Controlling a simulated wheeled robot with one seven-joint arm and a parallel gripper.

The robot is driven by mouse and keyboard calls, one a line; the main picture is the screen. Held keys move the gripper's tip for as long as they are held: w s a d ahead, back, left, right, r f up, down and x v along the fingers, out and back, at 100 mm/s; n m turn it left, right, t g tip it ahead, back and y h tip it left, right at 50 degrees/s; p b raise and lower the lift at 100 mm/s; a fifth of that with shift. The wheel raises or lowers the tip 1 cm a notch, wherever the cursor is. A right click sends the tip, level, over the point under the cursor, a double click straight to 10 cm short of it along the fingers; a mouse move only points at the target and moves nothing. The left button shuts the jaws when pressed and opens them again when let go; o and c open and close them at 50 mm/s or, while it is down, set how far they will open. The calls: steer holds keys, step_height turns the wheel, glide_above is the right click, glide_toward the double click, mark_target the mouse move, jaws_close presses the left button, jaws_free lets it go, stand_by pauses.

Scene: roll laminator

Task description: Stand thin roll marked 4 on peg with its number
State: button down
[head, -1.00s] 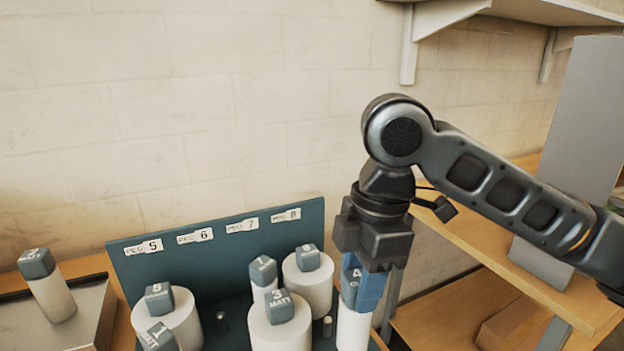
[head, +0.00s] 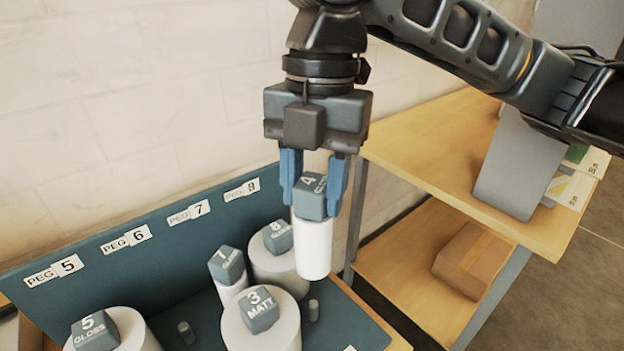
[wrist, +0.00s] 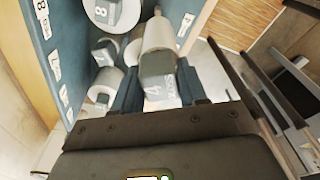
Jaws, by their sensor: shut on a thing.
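My gripper (head: 313,192) is shut on the grey cap of a thin white roll marked 4 (head: 313,245), which hangs upright. In the head view the roll's lower end appears just above a short bare peg (head: 313,309), with a gap between them in the picture. The wrist view also shows the roll (wrist: 158,36) between my fingers, with a 4 label (wrist: 185,25) on the board near its far end. Whether the roll is lined up over that peg I cannot tell.
The teal board (head: 205,305) holds thick rolls marked 3 (head: 260,325), 5 (head: 112,335) and 8 (head: 275,262), and a thin roll marked 7 or 1 (head: 228,275). Another bare peg (head: 186,331) stands left. A wooden shelf unit (head: 440,170) is to the right.

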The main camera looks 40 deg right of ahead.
step_height(320, 180, down, 11)
steer(key=b, duration=0.8)
steer(key=shift+r, duration=0.15)
steer(key=shift+d+f+b, duration=0.1)
steer(key=shift+f+b, duration=0.4)
steer(key=shift+f, duration=0.2)
stand_by(0.5)
steer(key=shift+f, duration=0.35)
steer(key=shift+f+b, duration=0.55)
steer(key=c, duration=0.5)
jaws_free()
